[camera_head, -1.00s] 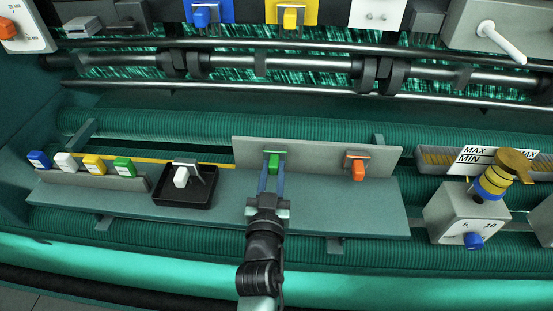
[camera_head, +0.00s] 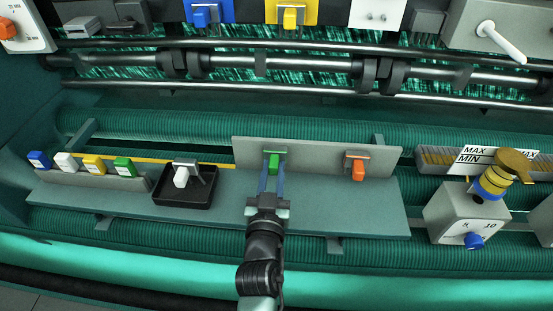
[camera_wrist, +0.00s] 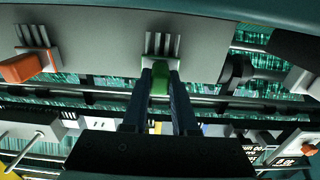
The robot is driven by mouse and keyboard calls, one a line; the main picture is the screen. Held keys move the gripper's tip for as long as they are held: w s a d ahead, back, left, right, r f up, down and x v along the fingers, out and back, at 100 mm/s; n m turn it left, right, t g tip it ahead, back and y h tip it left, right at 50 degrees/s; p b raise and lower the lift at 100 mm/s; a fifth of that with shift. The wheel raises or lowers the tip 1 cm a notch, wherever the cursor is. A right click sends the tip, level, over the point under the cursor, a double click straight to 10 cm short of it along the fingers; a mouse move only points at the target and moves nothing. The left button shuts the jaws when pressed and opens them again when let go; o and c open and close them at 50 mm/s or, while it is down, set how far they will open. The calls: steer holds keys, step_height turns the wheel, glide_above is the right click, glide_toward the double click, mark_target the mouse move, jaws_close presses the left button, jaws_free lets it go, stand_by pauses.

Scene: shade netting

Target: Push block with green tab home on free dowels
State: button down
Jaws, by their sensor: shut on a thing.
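The block with the green tab is a small grey piece (camera_head: 273,153) at the upright grey panel (camera_head: 318,153). Its green tab (camera_head: 274,163) points down and toward me. My gripper (camera_head: 271,176) is shut on that tab, one finger on each side.
A block with an orange tab (camera_head: 358,170) is on the same panel to the right. A black tray (camera_head: 172,199) holds a white-tabbed block (camera_head: 181,178) to the left. Beyond it is a rack (camera_head: 75,178) of coloured tabs. A dial box (camera_head: 462,222) stands at right.

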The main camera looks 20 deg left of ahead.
mark_target(273, 172)
steer(key=shift+v, duration=0.8)
steer(key=shift+b+v, duration=0.35)
steer(key=shift+v, duration=1.25)
steer(key=shift+v, duration=1.95)
steer(key=shift+r, duration=0.1)
